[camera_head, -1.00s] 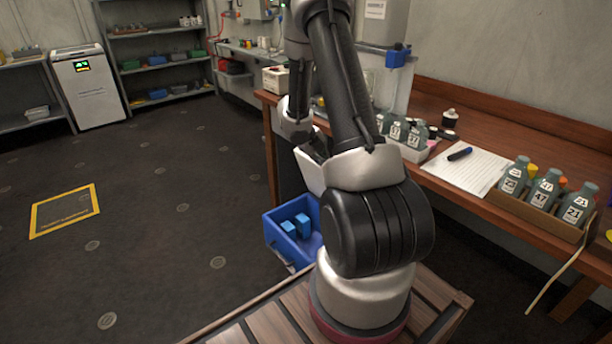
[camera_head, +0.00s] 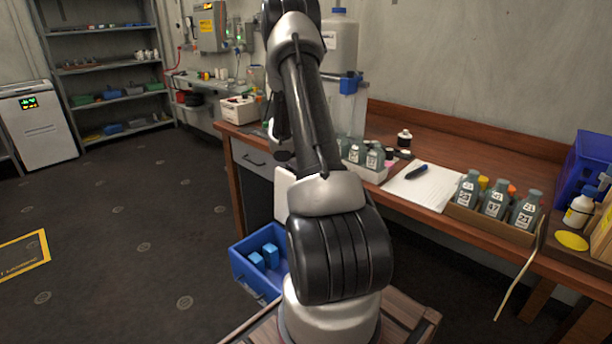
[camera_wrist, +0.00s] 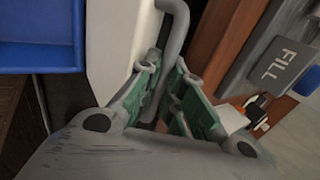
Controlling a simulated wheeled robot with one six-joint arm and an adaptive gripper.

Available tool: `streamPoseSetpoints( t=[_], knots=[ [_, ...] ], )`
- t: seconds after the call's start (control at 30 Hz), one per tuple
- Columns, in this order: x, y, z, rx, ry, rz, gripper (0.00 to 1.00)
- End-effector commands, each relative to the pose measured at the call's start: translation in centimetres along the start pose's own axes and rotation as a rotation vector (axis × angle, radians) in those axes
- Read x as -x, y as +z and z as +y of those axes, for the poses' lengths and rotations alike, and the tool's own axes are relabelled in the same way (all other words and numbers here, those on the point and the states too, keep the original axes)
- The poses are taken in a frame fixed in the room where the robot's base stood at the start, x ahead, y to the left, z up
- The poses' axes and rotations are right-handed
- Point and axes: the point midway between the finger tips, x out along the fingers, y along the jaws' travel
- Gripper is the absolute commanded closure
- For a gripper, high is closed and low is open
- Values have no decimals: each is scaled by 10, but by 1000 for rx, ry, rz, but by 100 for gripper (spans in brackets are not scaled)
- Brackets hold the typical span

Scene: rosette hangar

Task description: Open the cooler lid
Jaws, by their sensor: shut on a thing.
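The cooler is a blue open box (camera_head: 243,277) on the floor by the bench, with blue blocks (camera_head: 264,257) inside. Its white lid (camera_head: 282,192) stands raised at the box's far right side, partly hidden by my arm. In the wrist view the lid is a pale panel (camera_wrist: 115,45) beside the blue box (camera_wrist: 40,55). My gripper (camera_wrist: 163,88) is shut on the lid's grey bent handle (camera_wrist: 178,35), with its green pads on both sides of the bar. In the head view my arm mostly hides the gripper.
The wooden bench (camera_head: 440,222) runs close on the right, with a drawer (camera_head: 254,157) under it. A bottle rack (camera_head: 480,224), paper sheet (camera_head: 422,188) and jugs stand on it. The floor at left is clear around a yellow-framed marking (camera_head: 22,255).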

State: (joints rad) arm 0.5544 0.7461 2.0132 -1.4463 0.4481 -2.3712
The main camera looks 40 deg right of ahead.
Motion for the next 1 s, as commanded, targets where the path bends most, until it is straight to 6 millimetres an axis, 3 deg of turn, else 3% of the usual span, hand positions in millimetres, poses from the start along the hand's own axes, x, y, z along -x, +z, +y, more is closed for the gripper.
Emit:
streamPoseSetpoints(
  t=[0.2, 0.23, 0.33, 0.8, 1.0],
  knots=[
    [1, 2, 0, 0, -1, -3, 100],
    [1, 2, 0, 0, -1, -3, 87],
    [1, 1, 0, 0, -1, -3, 69],
    [1, 0, 2, 0, 1, 1, 68],
    [15, 0, 21, 3, 2, 0, 68]
  ],
)
